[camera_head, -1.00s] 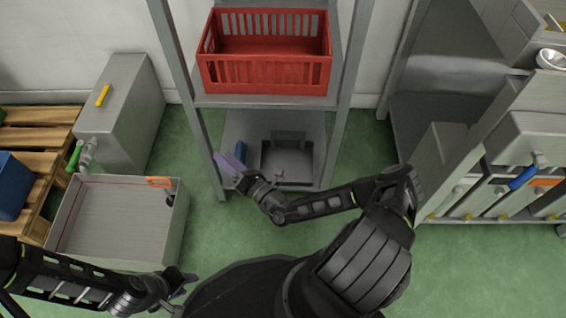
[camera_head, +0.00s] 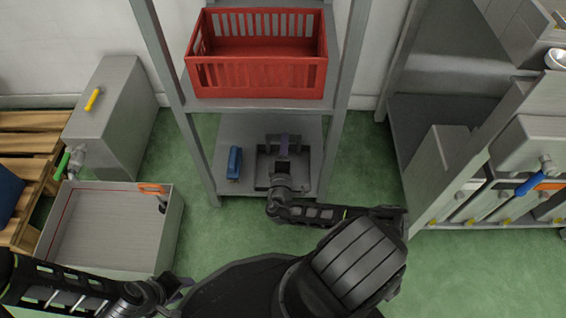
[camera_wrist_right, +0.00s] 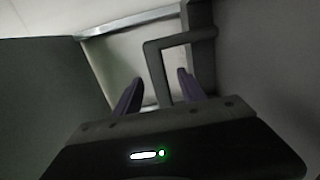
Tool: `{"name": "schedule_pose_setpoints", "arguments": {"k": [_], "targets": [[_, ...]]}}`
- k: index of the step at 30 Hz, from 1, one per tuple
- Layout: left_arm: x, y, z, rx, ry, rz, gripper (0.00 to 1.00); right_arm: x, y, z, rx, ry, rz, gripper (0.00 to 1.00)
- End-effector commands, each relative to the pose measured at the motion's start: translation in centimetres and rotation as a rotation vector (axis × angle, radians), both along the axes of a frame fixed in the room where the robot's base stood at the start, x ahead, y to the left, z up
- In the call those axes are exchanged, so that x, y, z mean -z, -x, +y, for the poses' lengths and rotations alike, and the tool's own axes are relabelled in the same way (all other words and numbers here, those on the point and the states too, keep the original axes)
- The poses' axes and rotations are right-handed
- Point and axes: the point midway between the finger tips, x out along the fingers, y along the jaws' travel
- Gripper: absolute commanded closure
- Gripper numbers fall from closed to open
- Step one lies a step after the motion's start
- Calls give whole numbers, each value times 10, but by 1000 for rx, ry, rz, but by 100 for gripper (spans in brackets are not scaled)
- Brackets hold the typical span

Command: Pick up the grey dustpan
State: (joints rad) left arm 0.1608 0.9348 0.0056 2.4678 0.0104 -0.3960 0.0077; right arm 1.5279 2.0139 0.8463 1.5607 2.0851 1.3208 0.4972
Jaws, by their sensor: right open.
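The grey dustpan (camera_head: 263,176) lies on the lower shelf, partly hidden by my right gripper (camera_head: 284,146). In the right wrist view its squared handle (camera_wrist_right: 153,68) stands up ahead of my right gripper (camera_wrist_right: 160,92). The purple fingers are open, one on each side of the handle's near bar, with a visible gap to each; contact cannot be seen. My left gripper (camera_head: 178,290) is low in the head view, above the floor near the metal tub and away from the dustpan; its jaw opening is unclear.
A blue-topped object (camera_head: 235,162) lies on the lower shelf (camera_head: 225,190) left of the dustpan. A red crate (camera_head: 257,78) stands on the shelf above. Shelf posts flank the space. A metal tub (camera_head: 108,268) stands on the floor at left.

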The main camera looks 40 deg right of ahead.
Motion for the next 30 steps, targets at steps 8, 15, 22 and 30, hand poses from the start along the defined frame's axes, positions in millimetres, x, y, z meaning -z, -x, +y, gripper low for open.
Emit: {"name": "schedule_pose_setpoints", "arguments": {"k": [8,15,22,30], "targets": [[1,-1,0,0,0,-1,64,0,-3,-2,-1,0,1,52],[16,-2,0,-2,-1,-6,64,3,-16,-13,-1,3,-2,52],[30,-5,0,-6,0,-10,64,1,-40,-32,-1,4,0,52],[29,-5,0,-5,1,-9,64,-2,-44,-35,-1,2,1,52]]}}
